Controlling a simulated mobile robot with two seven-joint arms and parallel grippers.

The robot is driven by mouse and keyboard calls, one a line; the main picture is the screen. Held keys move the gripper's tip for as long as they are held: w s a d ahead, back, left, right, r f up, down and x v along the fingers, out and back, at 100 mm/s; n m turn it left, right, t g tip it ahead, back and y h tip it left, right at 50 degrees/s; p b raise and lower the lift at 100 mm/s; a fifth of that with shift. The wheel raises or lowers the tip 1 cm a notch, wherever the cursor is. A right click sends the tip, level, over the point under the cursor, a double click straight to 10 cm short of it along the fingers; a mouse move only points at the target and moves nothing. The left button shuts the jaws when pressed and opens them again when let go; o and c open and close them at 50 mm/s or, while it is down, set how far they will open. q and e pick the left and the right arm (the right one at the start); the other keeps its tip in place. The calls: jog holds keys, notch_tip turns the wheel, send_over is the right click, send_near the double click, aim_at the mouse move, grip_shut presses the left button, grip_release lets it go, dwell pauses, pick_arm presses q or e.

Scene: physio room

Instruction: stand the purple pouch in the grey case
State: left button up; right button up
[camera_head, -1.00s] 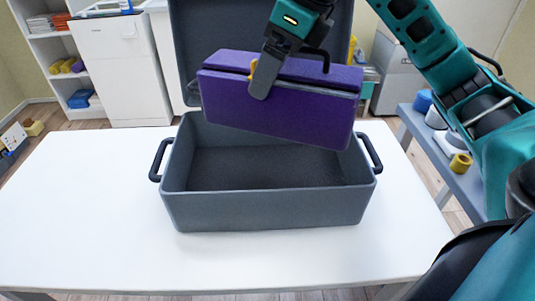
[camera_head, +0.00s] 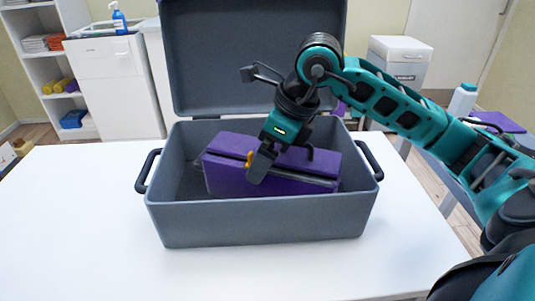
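The grey case (camera_head: 262,222) stands on the white table with its lid (camera_head: 250,50) raised at the back. The purple pouch (camera_head: 225,178) is inside the case, long side across it and roughly upright, slightly tilted. Its lower part is hidden by the case's front wall, so I cannot tell whether it touches the floor of the case. My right gripper (camera_head: 256,168) is shut on the pouch's top edge, with a finger in front of it near a yellow tab. My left gripper is not in view.
The white table (camera_head: 70,225) is clear around the case. Black handles (camera_head: 147,171) stick out at the case's sides. A side bench with a white bottle (camera_head: 462,100) stands at the right. Shelves (camera_head: 45,70) and a white cabinet stand behind at the left.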

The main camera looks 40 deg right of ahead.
jog(key=o, duration=1.3)
jog(key=shift+r, duration=0.15)
jog(key=p+v, duration=0.2)
jog(key=v, duration=0.9)
jog(key=shift+r, duration=0.2)
jog(key=shift+s+r, duration=0.15)
jog(key=shift+r, duration=0.05)
